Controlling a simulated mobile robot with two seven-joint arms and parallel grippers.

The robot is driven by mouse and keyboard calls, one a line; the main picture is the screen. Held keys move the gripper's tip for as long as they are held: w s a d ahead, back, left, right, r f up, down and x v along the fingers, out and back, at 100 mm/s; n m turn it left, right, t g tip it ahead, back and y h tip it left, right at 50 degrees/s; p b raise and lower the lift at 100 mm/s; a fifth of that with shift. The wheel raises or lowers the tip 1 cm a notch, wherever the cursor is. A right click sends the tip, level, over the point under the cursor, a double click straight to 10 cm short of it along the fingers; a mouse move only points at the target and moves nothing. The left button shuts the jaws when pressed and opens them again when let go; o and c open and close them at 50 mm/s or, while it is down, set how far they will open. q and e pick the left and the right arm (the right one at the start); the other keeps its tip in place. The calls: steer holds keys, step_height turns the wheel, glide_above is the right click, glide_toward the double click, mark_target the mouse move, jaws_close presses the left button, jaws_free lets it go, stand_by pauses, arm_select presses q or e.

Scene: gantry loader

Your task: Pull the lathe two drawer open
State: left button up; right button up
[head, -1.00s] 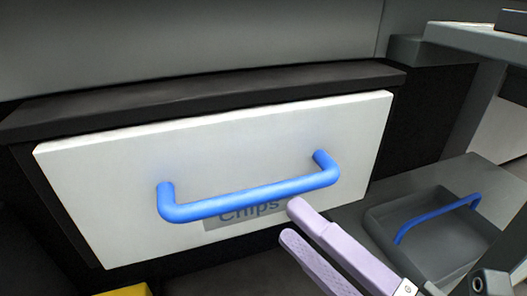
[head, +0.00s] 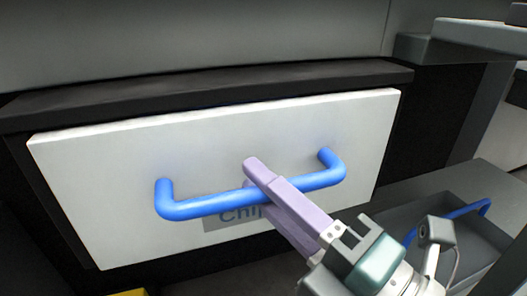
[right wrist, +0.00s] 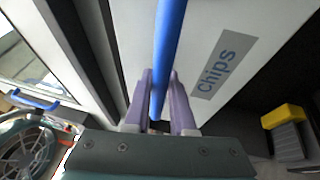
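The white drawer front (head: 110,170) with a blue bar handle (head: 205,208) and a "Chips" label sits under a dark ledge. It looks closed. My right gripper (head: 262,188) is at the middle of the handle, one finger above the bar and the other behind and below it. In the right wrist view the blue handle (right wrist: 168,40) runs between the two purple fingers (right wrist: 161,85). Little clearance shows, and I cannot tell whether they press on the bar. My left gripper is not in view.
A grey tray (head: 400,215) with a blue handle (head: 470,209) lies at the right, partly behind my right arm. A grey ledge (head: 480,36) juts out at the upper right. A yellow object (head: 130,292) shows at the bottom left.

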jaws_close()
stand_by(0.9)
